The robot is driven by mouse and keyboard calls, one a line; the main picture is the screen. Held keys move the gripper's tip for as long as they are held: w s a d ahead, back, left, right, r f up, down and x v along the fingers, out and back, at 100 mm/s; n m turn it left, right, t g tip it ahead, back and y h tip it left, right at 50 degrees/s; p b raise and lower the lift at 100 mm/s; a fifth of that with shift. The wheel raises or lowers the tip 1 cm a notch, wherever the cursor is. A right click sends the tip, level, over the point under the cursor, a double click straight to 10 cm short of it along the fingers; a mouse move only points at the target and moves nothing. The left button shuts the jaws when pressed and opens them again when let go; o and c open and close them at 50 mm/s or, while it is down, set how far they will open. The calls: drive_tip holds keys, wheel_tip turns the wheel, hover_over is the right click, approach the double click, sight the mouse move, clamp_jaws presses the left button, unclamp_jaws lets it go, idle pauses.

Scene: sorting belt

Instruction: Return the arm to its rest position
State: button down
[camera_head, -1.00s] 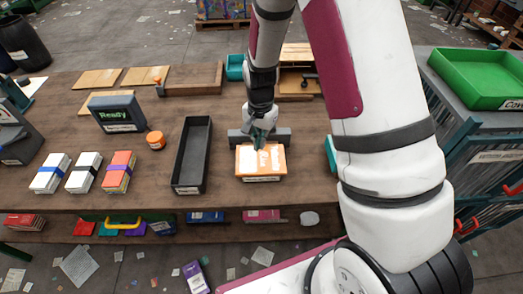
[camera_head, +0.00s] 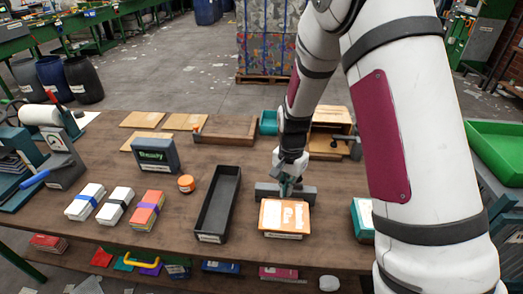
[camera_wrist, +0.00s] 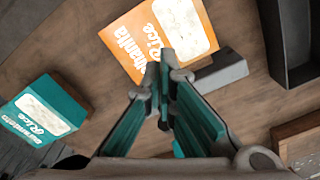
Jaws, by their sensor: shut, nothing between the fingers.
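My gripper (camera_head: 285,188) hangs from my arm over the wooden table (camera_head: 120,195), just behind an orange rice box (camera_head: 284,217). Its fingers are shut with nothing between them. In the wrist view my gripper (camera_wrist: 164,98) points towards the table, and the orange box (camera_wrist: 160,35) lies beyond its fingertips. I cannot tell from the head view whether the fingers touch the box. A grey block (camera_head: 262,190) stands behind the box, on both sides of the gripper. My arm's upper links fill the right of the head view.
A long black tray (camera_head: 217,203) is left of the box. A teal rice box (camera_head: 362,220) is to the right, also in the wrist view (camera_wrist: 42,112). A wooden tray (camera_head: 236,131), a screen (camera_head: 155,155) and an orange jar (camera_head: 186,183) stand nearby. Banded card stacks are farther left.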

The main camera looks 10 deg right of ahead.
drive_tip(key=shift+r, duration=0.1)
drive_tip(key=s+r+n+t, duration=0.15)
drive_tip(key=s+r, duration=0.25)
drive_tip(key=r, duration=0.7)
drive_tip(key=s+r+n+t, duration=0.1)
drive_tip(key=s+r+n, duration=0.25)
drive_tip(key=r, duration=0.65)
drive_tip(key=s+r+n+t, duration=0.1)
drive_tip(key=s+r, duration=0.3)
drive_tip(key=s, duration=0.4)
drive_tip(key=s+r+n+t, duration=0.2)
drive_tip(key=s+r, duration=0.3)
drive_tip(key=s, duration=0.3)
drive_tip(key=shift+s+n, duration=0.25)
drive_tip(key=shift+n, duration=0.55)
